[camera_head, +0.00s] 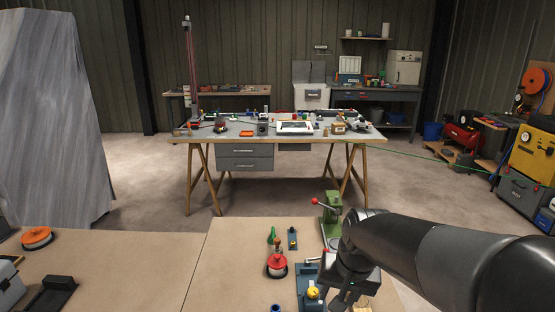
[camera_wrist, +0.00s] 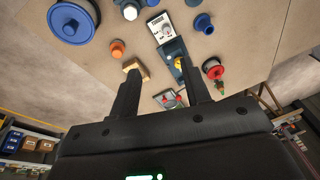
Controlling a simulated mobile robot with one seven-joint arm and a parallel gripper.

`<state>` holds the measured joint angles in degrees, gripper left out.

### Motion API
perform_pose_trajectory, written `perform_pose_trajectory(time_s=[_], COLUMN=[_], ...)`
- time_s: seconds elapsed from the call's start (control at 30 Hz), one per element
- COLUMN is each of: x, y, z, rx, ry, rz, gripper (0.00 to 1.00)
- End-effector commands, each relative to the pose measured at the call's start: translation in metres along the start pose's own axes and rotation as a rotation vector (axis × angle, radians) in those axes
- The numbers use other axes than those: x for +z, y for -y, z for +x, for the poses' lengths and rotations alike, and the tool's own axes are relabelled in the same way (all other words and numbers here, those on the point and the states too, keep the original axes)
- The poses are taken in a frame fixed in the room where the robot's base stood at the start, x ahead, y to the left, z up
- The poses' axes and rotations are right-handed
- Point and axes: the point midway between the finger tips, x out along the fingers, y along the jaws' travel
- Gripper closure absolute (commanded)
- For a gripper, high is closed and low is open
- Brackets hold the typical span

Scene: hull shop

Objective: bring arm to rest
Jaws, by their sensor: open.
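My arm (camera_head: 430,255) reaches in from the right of the head view over the near bench (camera_head: 240,250). My gripper (camera_head: 345,297) points down at the bench, partly cut off by the lower edge. In the wrist view my gripper (camera_wrist: 160,75) shows two dark fingers spread apart with nothing held between them. Beyond the fingers lie a small wooden block (camera_wrist: 136,69) and a blue fixture with a yellow knob (camera_wrist: 178,62). I cannot tell the exact height of the fingertips above the bench.
Close to my gripper are a red spool (camera_head: 277,264), a green press with a red knob (camera_head: 331,212) and, in the wrist view, a large blue spool (camera_wrist: 72,21). An orange spool (camera_head: 37,237) sits left. A cluttered workbench (camera_head: 200,140) stands farther back.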

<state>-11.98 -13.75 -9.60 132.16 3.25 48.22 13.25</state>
Motion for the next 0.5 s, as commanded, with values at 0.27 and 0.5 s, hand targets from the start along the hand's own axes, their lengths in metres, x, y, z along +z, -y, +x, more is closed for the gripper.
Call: perform_pose_trajectory(time_s=[0.27,0.5], x=[0.047,0.082], y=[-0.021,-0.034], z=[-0.056,-0.080], rx=[-0.002,0.038], ry=[-0.145,-0.242], rz=[-0.125,-0.211], gripper=[0.57,0.57])
